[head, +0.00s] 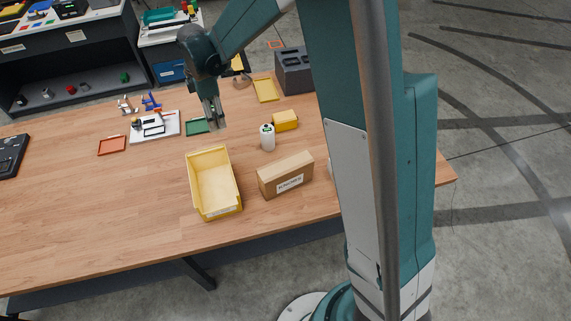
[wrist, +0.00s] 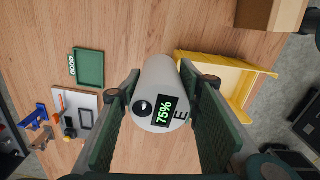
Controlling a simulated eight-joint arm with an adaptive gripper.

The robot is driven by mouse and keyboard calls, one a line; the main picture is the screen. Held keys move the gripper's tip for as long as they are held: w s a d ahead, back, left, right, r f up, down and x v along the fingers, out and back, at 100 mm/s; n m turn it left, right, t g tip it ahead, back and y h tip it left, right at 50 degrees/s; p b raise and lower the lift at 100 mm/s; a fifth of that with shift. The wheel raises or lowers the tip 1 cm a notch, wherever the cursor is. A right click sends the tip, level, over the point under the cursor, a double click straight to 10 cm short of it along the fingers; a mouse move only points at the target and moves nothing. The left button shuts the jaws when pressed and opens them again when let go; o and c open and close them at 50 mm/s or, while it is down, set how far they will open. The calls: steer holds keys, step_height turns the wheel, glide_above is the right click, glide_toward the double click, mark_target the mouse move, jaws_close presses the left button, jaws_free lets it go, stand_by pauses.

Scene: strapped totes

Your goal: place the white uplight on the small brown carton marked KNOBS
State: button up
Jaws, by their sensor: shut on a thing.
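My gripper (head: 214,117) is raised over the table, behind the yellow bin. In the wrist view its green fingers (wrist: 160,105) are shut on a pale cylinder, which I take for the white uplight (wrist: 163,85). Its end face shows a dark round spot, a green "75%" display and a letter E. In the head view the held thing is hard to make out. The small brown carton marked KNOBS (head: 286,176) stands to the right of the yellow bin; a part of it shows in the wrist view (wrist: 272,12).
A similar white cylinder (head: 267,140) stands behind the carton, beside a small yellow box (head: 285,120). The open yellow bin (head: 190,174) is left of the carton. A green tray (wrist: 87,68), a white board (head: 143,136) and a red tray (head: 112,145) lie farther left.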

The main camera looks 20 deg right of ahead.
steer(key=s+d+r, duration=0.4)
steer(key=s+d, duration=0.5)
steer(key=d, duration=0.3)
step_height(320, 180, up, 2)
steer(key=p, duration=0.1)
glide_above(286, 165)
steer(key=shift+f, duration=0.1)
steer(key=shift+w+f, duration=0.1)
steer(key=shift+f, duration=2.7)
steer(key=shift+f, duration=0.15)
steer(key=shift+f, duration=1.9)
steer(key=shift+f, duration=0.2)
